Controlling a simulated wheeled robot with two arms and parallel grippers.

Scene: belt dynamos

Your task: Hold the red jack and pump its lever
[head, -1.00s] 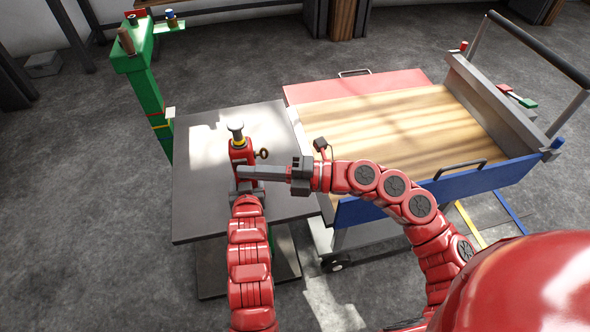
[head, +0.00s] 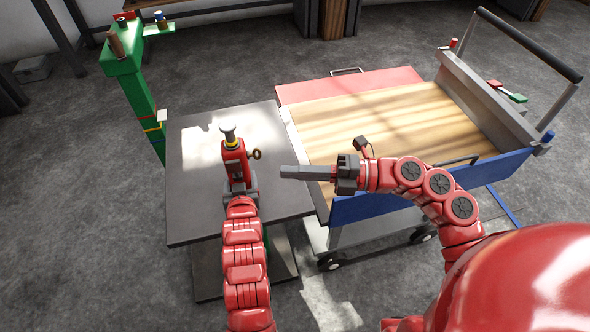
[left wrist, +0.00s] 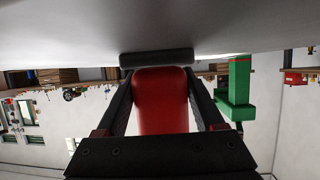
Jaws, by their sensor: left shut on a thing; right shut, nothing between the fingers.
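The red jack (head: 235,160) stands upright on the dark table (head: 190,215), with a grey screw top and a brass ring on its right side. My left gripper (head: 239,186) is shut on the lower part of the jack from the near side. In the left wrist view, the jack's red body (left wrist: 160,100) fills the space between the two dark fingers. My right gripper (head: 290,172) is shut and empty. It points left, to the right of the jack and apart from it, above the table's right side. I cannot make out the lever clearly.
A cart with a wooden top (head: 390,120) and blue side panel (head: 480,180) stands to the right, close to the table. A green post (head: 135,85) stands behind the table at the left. The table's left part is bare.

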